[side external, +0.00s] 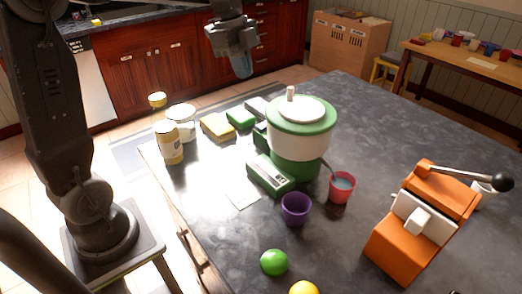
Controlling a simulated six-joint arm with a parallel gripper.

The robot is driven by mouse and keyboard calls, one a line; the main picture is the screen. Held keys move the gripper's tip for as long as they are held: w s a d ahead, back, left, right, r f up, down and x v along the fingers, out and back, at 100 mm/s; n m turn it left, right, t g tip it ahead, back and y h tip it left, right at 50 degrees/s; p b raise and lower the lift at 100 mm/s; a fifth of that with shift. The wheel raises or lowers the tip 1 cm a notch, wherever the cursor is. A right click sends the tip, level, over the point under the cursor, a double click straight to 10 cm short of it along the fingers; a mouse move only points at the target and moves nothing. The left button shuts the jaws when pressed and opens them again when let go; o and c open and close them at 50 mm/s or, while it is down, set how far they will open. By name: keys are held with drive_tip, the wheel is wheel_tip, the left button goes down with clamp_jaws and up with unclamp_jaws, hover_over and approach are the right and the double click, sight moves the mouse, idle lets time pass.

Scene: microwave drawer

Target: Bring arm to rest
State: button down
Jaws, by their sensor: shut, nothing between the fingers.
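My gripper (241,64) hangs high at the top middle of the side external view, pointing down, with its fingers together. It holds nothing. It is above and behind the dark counter (355,240) in the picture, apart from every object there. Part of my arm between the base at the left and the gripper is outside the frame.
A green and white appliance (301,128) stands mid-counter. Near it are a purple cup (296,209), a pink cup (341,188), jars (170,142) and sponges (216,127). An orange lever press (420,225) stands right. A green ball-shaped item (274,262) lies in front.

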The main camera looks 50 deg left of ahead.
drive_tip(key=s+d+f+n+t+y, duration=0.1)
drive_tip(key=s+d+f+n+t, duration=0.1)
drive_tip(key=s+d+n, duration=0.2)
drive_tip(key=s+d+f+n+t+y, duration=0.1)
drive_tip(key=s+d+n, duration=0.4)
drive_tip(key=s+n, duration=0.6)
drive_tip(key=s+t, duration=0.1)
drive_tip(key=s, duration=0.3)
drive_tip(key=shift+f+t+y, duration=0.3)
drive_tip(key=shift+f, duration=0.1)
